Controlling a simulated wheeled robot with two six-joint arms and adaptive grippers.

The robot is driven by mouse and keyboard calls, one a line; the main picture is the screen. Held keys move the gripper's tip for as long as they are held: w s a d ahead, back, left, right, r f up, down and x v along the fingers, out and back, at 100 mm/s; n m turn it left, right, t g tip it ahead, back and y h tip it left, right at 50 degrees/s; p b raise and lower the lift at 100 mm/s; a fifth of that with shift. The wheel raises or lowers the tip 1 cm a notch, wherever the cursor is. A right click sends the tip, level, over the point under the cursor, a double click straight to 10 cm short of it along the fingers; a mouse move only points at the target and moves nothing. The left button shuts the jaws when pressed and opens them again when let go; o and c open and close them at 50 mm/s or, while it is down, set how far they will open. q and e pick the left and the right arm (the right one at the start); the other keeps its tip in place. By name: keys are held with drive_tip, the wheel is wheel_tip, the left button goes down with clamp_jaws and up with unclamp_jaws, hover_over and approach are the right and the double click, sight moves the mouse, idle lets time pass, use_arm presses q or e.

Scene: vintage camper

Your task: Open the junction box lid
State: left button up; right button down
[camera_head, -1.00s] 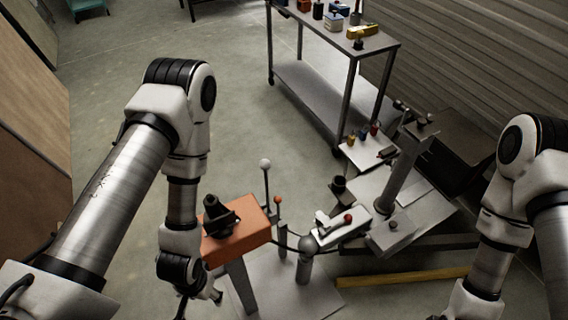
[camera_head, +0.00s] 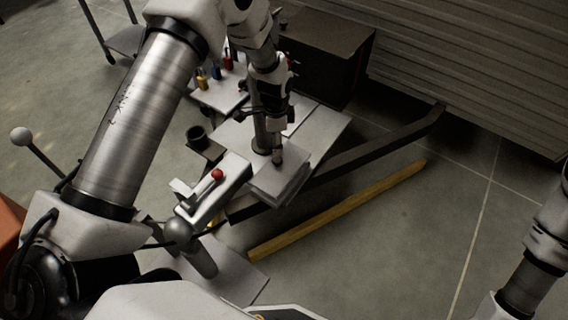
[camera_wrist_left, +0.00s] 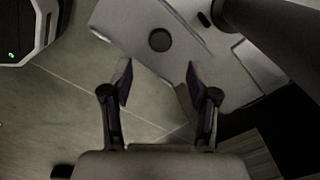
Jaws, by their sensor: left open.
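The junction box appears to be the grey box (camera_head: 280,180) on the trailer tongue, with a flat lid and a small knob (camera_head: 277,157) on top. In the left wrist view the lid is a pale grey plate (camera_wrist_left: 205,65) with a dark round knob (camera_wrist_left: 160,40). The lid looks closed. My left gripper (camera_head: 279,118) points down above the box, close to the upright post, and partly blends with it. In the wrist view its two fingers (camera_wrist_left: 158,80) are apart and empty, with the knob beyond their tips. My right gripper is out of view.
An upright post (camera_head: 262,135) stands right behind the box and looms dark in the wrist view (camera_wrist_left: 275,35). A grey unit with a red-knobbed lever (camera_head: 217,175) is left of the box. A yellow bar (camera_head: 340,210) lies in front. Floor to the right is clear.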

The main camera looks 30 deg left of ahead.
sight(277, 158)
use_arm(q)
drive_tip(key=shift+w+f, duration=0.2)
drive_tip(key=shift+f, duration=0.1)
drive_tip(key=f, duration=0.6)
drive_tip(key=shift+s+f+b, duration=0.2)
drive_tip(key=shift+f+b, duration=0.15)
drive_tip(key=shift+b, duration=0.05)
clamp_jaws()
